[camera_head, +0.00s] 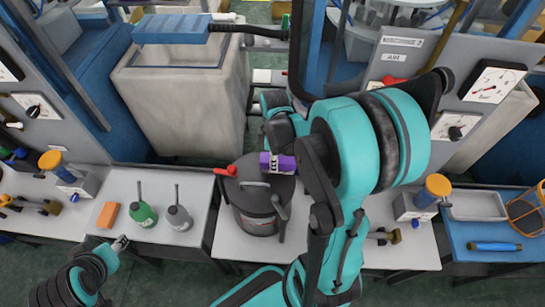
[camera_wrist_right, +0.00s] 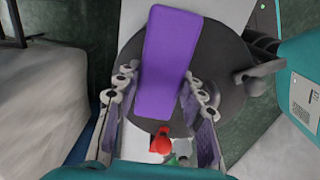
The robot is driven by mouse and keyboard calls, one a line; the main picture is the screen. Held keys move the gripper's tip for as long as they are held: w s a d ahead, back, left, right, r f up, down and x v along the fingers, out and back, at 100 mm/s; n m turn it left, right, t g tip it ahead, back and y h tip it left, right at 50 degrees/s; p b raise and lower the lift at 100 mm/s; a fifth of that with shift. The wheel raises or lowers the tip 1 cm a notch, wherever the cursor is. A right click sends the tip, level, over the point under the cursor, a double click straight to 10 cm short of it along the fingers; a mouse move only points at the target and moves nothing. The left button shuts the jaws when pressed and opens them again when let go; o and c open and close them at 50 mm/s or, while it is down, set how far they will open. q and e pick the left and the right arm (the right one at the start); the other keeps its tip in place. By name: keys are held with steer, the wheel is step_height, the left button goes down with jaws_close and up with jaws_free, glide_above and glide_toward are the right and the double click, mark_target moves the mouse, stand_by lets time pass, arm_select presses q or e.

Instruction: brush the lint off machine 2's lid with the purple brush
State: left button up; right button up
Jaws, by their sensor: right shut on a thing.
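The purple brush (camera_head: 283,164) is in my right gripper, over the dark round pot in the head view. In the right wrist view the purple brush (camera_wrist_right: 168,62) lies between the fingers of my right gripper (camera_wrist_right: 166,95), which are shut on it. I cannot tell whether the brush touches the pot. My left gripper (camera_head: 120,243) is at the lower left, near the front edge of the bench and away from the brush; its jaws are too small to read. A small plate (camera_head: 402,41) on the right-hand machine has lettering too small to read. I can make out no lint.
The dark pot (camera_head: 257,212) has a red valve (camera_head: 228,170) and stands on the middle bench. A grey bin (camera_head: 185,110) is behind.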

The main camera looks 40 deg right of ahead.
mark_target(263, 157)
steer(key=shift+w+a, duration=1.2)
steer(key=shift+a, duration=0.3)
steer(key=shift+w+a+b, duration=0.4)
steer(key=shift+w+a, duration=0.7)
steer(key=shift+a, duration=0.3)
steer(key=shift+w+a, duration=1.3)
steer(key=shift+a, duration=0.2)
steer(key=shift+d+r, duration=0.1)
steer(key=shift+r, duration=0.05)
steer(key=shift+s+d, duration=0.25)
steer(key=shift+d, duration=0.05)
steer(key=shift+s+d, duration=0.95)
steer(key=shift+d, duration=0.15)
steer(key=shift+s+d+f, duration=0.15)
steer(key=shift+s+d, duration=1.1)
steer(key=shift+d, duration=0.15)
steer(key=shift+s+d+f, duration=0.1)
steer(key=shift+s+d, duration=1.1)
steer(key=shift+d, duration=0.2)
steer(key=shift+r, duration=0.15)
